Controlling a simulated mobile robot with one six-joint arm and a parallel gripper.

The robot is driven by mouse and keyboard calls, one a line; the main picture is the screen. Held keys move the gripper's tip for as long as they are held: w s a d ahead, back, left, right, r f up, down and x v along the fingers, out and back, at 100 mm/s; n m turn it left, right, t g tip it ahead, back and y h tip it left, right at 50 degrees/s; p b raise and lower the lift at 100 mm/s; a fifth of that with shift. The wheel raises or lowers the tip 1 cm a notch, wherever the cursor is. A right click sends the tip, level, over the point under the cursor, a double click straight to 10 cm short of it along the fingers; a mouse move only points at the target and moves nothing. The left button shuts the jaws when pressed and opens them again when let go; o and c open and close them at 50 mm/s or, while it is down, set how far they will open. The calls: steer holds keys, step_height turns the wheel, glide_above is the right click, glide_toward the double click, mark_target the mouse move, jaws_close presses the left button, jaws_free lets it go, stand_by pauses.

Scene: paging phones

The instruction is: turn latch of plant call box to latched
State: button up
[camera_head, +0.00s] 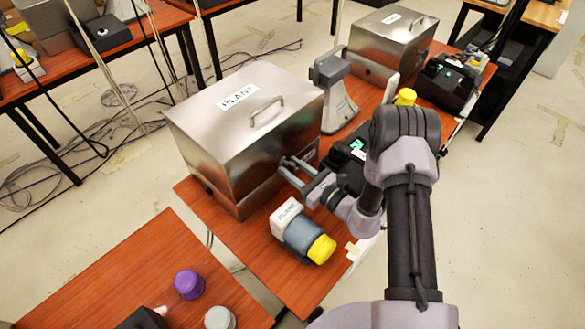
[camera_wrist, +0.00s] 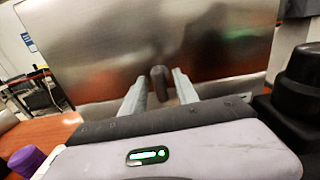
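The plant call box (camera_head: 245,118) is a brushed-metal box with a sloped lid, a "PLANT" label and a handle, on the red-brown table. Its metal face (camera_wrist: 225,55) fills much of the wrist view. A short dark upright knob, seemingly the latch (camera_wrist: 159,82), stands out in front of that face. My gripper (camera_head: 291,167) is at the right-hand side of the box. In the wrist view its two fingers (camera_wrist: 159,77) are apart, one on each side of the knob, with gaps visible. I cannot tell whether they touch the box. The latch is hidden in the head view.
A grey beacon with yellow cap and "PLANT" label (camera_head: 303,236) lies close below my gripper. A grey stand (camera_head: 336,92), black phone unit (camera_head: 446,82) and second metal box (camera_head: 391,42) are behind. A purple knob (camera_head: 189,284) is on the nearer table (camera_head: 110,278).

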steer(key=p+v, duration=0.2)
steer(key=v, duration=1.5)
steer(key=shift+s+d+p, duration=0.2)
steer(key=shift+p, duration=0.1)
steer(key=shift+r, duration=0.1)
steer(key=s+a+r+n+g+b, duration=0.1)
steer(key=s+a+r+n+g, duration=0.35)
steer(key=r+n+g, duration=0.3)
steer(key=s+a+r+n+g+b, duration=0.1)
steer(key=s+a+r+n+g, duration=0.3)
steer(key=a+r+n+g, duration=0.3)
steer(key=s+d+r+n+t+h+b, duration=0.2)
steer(key=s+d+r+n+t+h, duration=0.5)
steer(key=r+h, duration=0.3)
steer(key=shift+s+r+n+h, duration=0.25)
steer(key=shift+s+n+h, duration=0.2)
steer(key=shift+s, duration=0.25)
